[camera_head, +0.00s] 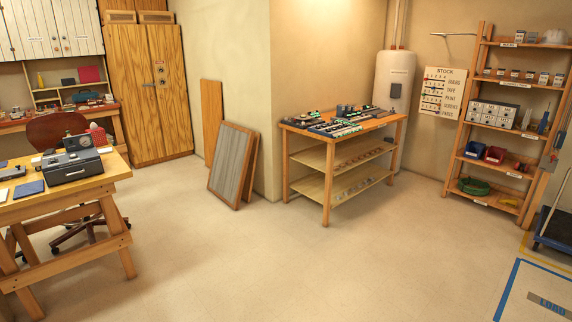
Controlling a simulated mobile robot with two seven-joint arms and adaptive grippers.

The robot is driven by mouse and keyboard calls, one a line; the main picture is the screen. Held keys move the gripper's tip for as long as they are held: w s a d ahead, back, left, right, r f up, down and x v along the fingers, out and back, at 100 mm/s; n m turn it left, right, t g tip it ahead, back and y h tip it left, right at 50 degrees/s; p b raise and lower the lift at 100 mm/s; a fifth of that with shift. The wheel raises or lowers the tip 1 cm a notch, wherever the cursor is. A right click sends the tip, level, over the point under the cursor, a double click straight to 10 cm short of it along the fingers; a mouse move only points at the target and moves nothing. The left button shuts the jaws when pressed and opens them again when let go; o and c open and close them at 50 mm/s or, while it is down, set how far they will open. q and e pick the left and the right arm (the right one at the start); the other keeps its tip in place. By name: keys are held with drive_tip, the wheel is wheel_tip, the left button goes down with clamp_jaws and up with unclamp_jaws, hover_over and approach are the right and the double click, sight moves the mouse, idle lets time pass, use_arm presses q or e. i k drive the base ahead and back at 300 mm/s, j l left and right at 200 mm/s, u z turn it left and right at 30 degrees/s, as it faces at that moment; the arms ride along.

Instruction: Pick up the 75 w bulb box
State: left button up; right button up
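Several small boxes with dark and pale faces stand in a row on the second shelf of the wooden shelf rack at the right, among them a small box (544,78) toward the right end. A pair of small boxes (531,37) also stands on the top shelf. Their print is too small to read, so I cannot tell which one is the 75 w bulb box. Neither of my grippers is in view.
The wooden rack (463,125) stands against the right wall. A wooden table (327,190) with tools stands at the middle back. A workbench (118,169) is at the left. A cart (553,228) stands by the right edge. The floor (300,260) between is clear.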

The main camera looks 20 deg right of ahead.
sight(542, 80)
drive_tip(key=i+l+z, duration=0.2)
drive_tip(key=l+z, duration=0.25)
drive_tip(key=i+l+z, duration=0.35)
drive_tip(key=l+z, duration=0.15)
drive_tip(key=i+l+z, duration=0.65)
drive_tip(key=z, duration=0.25)
drive_tip(key=i+z, duration=0.35)
drive_tip(key=i, duration=2.9)
drive_tip(key=i+l+u, duration=0.2)
drive_tip(key=i, duration=0.25)
drive_tip(key=i+u, duration=0.15)
drive_tip(key=i, duration=0.3)
drive_tip(key=i+l+u, duration=0.2)
drive_tip(key=i, duration=0.25)
drive_tip(key=z, duration=0.4)
drive_tip(key=i+j+z, duration=0.1)
drive_tip(key=z, duration=0.3)
drive_tip(key=j+z, duration=0.15)
drive_tip(key=z, duration=0.25)
drive_tip(key=j+z, duration=0.35)
drive_tip(key=j, duration=0.15)
drive_tip(key=k+j+z, duration=0.1)
drive_tip(key=j+z, duration=0.25)
drive_tip(key=j, duration=0.15)
